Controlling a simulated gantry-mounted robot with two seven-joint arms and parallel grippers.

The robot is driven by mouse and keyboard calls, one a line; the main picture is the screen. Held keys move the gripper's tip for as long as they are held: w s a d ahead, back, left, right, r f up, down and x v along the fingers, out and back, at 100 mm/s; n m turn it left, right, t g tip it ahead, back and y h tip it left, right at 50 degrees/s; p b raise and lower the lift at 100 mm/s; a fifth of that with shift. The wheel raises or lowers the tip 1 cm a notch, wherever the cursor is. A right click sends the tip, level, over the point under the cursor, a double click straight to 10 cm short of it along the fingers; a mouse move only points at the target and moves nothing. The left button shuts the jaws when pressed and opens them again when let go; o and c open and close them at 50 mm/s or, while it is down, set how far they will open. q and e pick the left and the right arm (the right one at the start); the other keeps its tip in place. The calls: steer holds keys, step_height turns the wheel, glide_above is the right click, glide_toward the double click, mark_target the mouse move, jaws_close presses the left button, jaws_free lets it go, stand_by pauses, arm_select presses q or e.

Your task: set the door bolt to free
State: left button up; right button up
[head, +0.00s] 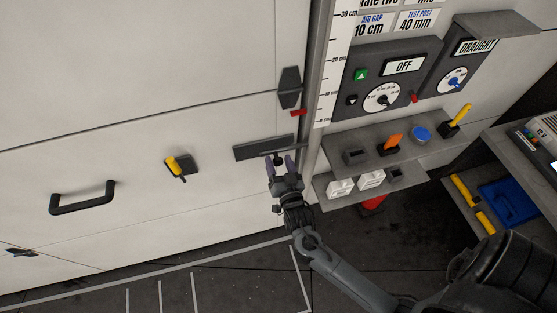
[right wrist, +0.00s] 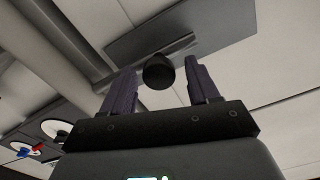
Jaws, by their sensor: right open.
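The door bolt (head: 262,148) is a long dark grey plate low on the right side of the pale door, close to the post. Its round black knob (head: 278,159) sticks out near the plate's right end; in the right wrist view the knob (right wrist: 158,72) shows in front of a slim bar under the plate (right wrist: 150,30). My right gripper (head: 280,167) is open, with one purple-grey finger on each side of the knob. Gaps show between the knob and both fingers, so it is not gripped. My left gripper is out of view.
On the door are a yellow lever (head: 175,166) and a black pull handle (head: 82,199). Right of the post, a grey shelf (head: 358,172) carries white, orange and blue items below a dial panel (head: 392,80). The floor below the door is clear.

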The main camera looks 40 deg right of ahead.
steer(key=shift+w+d, duration=0.25)
steer(key=shift+w, duration=0.2)
jaws_close()
